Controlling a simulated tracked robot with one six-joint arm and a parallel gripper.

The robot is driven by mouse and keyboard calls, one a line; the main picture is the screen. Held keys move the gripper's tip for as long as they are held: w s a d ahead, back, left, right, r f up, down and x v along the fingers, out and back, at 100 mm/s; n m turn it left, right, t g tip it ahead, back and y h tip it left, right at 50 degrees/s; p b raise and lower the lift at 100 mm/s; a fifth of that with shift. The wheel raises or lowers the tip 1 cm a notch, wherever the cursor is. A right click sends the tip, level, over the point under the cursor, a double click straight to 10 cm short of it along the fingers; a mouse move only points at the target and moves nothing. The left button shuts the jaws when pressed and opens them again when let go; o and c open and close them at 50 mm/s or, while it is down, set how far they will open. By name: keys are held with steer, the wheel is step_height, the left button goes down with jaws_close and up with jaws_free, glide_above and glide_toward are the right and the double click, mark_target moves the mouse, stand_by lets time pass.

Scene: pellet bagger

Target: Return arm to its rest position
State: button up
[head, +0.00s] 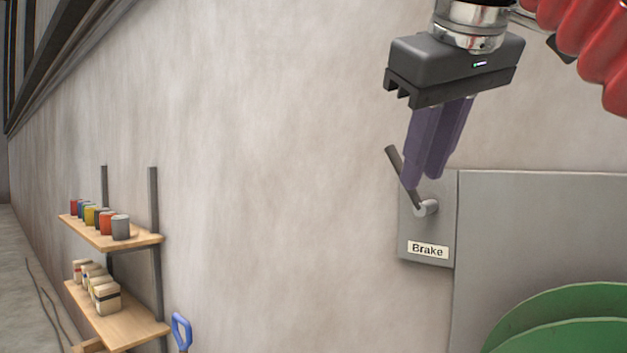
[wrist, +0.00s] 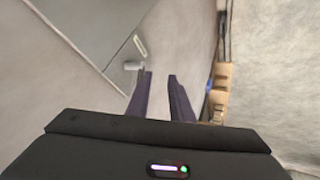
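My gripper (head: 421,183) has purple fingers pointing down in front of the brake lever in the head view. In the wrist view its fingertips (wrist: 160,75) are apart with a clear gap and nothing between them. The brake lever (head: 392,156) is a dark rod tilted up and left from a light round hub (head: 427,208). The fingers hide part of the rod in the head view.
The hub sits on a grey plate with a "Brake" label (head: 428,250), beside a large grey panel (head: 540,210). A green round part (head: 560,315) is at lower right. Wall shelves (head: 130,243) with several cans and boxes stand at left. The wall between is bare.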

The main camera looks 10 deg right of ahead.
steer(key=shift+f, duration=0.1)
steer(key=s+a+f+m+g, duration=0.1)
steer(key=s+a+f, duration=0.1)
steer(key=f, duration=2.2)
steer(key=s+a+f+m+g+y, duration=0.1)
steer(key=s+a+f+m, duration=0.1)
steer(key=f, duration=2.2)
steer(key=shift+s+a+f, duration=0.4)
steer(key=shift+s+a, duration=0.05)
steer(key=shift+s, duration=0.65)
